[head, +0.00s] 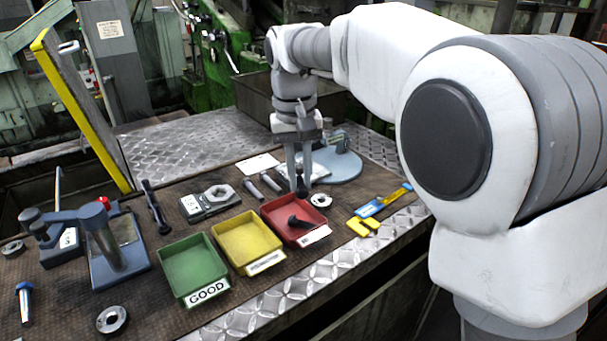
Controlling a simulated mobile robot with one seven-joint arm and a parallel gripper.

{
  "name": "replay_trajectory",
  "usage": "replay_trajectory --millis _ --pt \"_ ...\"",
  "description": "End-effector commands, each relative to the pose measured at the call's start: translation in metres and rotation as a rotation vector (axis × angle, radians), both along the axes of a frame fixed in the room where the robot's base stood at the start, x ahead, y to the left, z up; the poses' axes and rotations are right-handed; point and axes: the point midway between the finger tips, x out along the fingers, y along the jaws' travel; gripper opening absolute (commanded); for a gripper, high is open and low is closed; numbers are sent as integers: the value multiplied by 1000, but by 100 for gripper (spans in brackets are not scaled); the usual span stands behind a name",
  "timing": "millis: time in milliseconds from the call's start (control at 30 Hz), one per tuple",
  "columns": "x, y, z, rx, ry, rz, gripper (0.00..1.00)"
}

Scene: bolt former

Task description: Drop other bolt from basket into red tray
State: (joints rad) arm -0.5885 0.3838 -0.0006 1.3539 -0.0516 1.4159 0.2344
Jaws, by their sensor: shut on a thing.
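The red tray (273,222) sits on the table to the right of the yellow tray. A dark bolt (300,222) lies in it, its shank toward the right wall.
A yellow tray (249,242) and a green tray (193,266) marked GOOD stand left of the red tray. Grey cylinders (271,183) and a white ring (320,200) lie close to my gripper. Blue and yellow calipers (372,206) lie to the right.

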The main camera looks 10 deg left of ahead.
Motion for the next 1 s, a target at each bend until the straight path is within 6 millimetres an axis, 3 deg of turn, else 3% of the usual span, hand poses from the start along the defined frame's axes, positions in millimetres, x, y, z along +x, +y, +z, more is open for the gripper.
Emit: replay_trajectory --millis 100,400,433,600,867,1000 --pt "0 2 -11 0 -1 1 0" --pt "0 3 -11 0 -1 0 0" --pt "0 3 -11 0 -1 0 22" --pt "0 3 -11 0 0 0 53" --pt "0 3 -11 0 0 0 53" --pt "0 3 -1 0 0 0 53"
